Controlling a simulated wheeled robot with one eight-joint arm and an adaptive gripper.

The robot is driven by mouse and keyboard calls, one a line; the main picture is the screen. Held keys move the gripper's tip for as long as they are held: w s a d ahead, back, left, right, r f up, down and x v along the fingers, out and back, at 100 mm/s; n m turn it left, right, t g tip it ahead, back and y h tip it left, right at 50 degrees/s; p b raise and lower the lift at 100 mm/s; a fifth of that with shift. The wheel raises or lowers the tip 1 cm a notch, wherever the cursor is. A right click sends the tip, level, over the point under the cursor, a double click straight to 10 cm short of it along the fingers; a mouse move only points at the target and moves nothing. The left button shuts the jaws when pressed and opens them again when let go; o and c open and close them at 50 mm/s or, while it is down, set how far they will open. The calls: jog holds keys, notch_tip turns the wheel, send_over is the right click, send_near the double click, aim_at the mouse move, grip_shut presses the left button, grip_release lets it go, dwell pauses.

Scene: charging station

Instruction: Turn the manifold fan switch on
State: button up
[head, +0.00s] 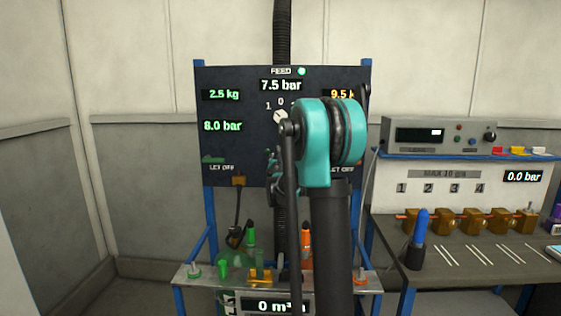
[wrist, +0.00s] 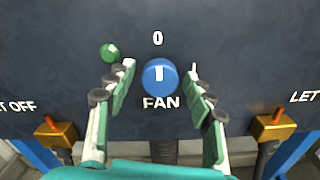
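The fan switch (wrist: 159,77) is a round blue knob on a dark panel (head: 255,155), with FAN lettered below it. A 0 is marked above the knob and a thin white mark, probably a 1, stands to its right. The knob's white pointer stands upright, towards the 0. My gripper (wrist: 160,72) is open, with one finger on each side of the knob and a gap showing on both sides. I cannot tell how far the fingertips are from the panel. In the head view my arm hides the fan switch and most of my gripper.
A green round lamp or button (wrist: 110,51) sits left of the knob, close to the left finger. Brass blocks (wrist: 55,130) flank the panel's lower part. A shelf with bottles (head: 305,245) stands below, and a bench with brass valves (head: 450,220) is at right.

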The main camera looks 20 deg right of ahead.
jog(key=c, duration=1)
jog(key=shift+o, duration=0.2)
jog(key=shift+m, duration=0.3)
jog(key=shift+f+m, duration=0.1)
jog(key=shift+m, duration=8.5)
jog(key=o, duration=1.2)
jog(key=shift+c, duration=0.2)
